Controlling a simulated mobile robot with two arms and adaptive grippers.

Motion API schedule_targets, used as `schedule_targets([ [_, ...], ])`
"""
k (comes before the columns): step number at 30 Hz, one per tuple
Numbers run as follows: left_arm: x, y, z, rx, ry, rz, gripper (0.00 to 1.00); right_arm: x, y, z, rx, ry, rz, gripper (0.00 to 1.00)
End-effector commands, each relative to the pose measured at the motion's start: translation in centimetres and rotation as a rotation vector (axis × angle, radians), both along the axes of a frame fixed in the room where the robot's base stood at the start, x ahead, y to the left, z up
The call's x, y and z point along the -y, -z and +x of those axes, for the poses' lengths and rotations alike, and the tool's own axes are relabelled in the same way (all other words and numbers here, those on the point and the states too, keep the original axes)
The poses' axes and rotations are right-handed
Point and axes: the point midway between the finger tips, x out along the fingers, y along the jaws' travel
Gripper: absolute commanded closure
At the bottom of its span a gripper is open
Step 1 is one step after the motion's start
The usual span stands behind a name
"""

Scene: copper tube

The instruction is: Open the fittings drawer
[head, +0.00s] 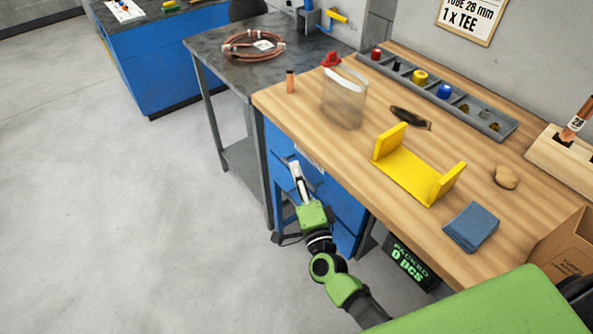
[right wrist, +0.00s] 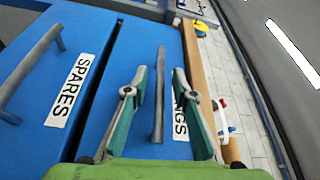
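The fittings drawer (right wrist: 120,85) is a blue front under the edge of the wooden bench top (head: 415,225). Its label is partly hidden by my finger, with "NGS" readable. Its grey bar handle (right wrist: 160,115) runs between the two fingers of my right gripper (right wrist: 159,78). The gripper is open, one finger on each side of the handle, with gaps visible. In the head view my right gripper (head: 297,176) is at the blue drawer front, which it partly covers. The drawer looks closed. My left gripper is not in view.
The spares drawer (right wrist: 35,75) with its own handle is beside the fittings drawer. On the bench are a yellow bracket (head: 405,172), a clear container (head: 345,100), a grey parts rail (head: 440,95) and a blue cloth (head: 471,226). The floor (head: 130,220) to the left is clear.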

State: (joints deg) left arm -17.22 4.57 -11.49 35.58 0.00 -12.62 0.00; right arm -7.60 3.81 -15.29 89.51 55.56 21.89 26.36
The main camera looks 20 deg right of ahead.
Motion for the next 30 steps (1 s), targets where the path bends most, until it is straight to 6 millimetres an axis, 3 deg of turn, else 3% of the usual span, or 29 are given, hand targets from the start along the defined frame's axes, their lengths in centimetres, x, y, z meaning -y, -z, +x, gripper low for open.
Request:
schedule_targets([
  [4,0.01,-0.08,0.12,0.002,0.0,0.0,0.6,0.03,-0.06,1.02,-0.001,0.0,0.0,0.75],
  [13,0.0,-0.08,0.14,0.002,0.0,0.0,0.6,0.04,-0.08,1.19,-0.001,0.0,0.0,0.75],
  [16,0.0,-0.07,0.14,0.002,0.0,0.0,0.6,0.04,-0.08,1.18,-0.001,0.0,0.0,1.0],
  [30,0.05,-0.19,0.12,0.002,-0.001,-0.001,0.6,-0.67,-0.02,0.9,-0.002,-0.001,0.003,1.0],
])
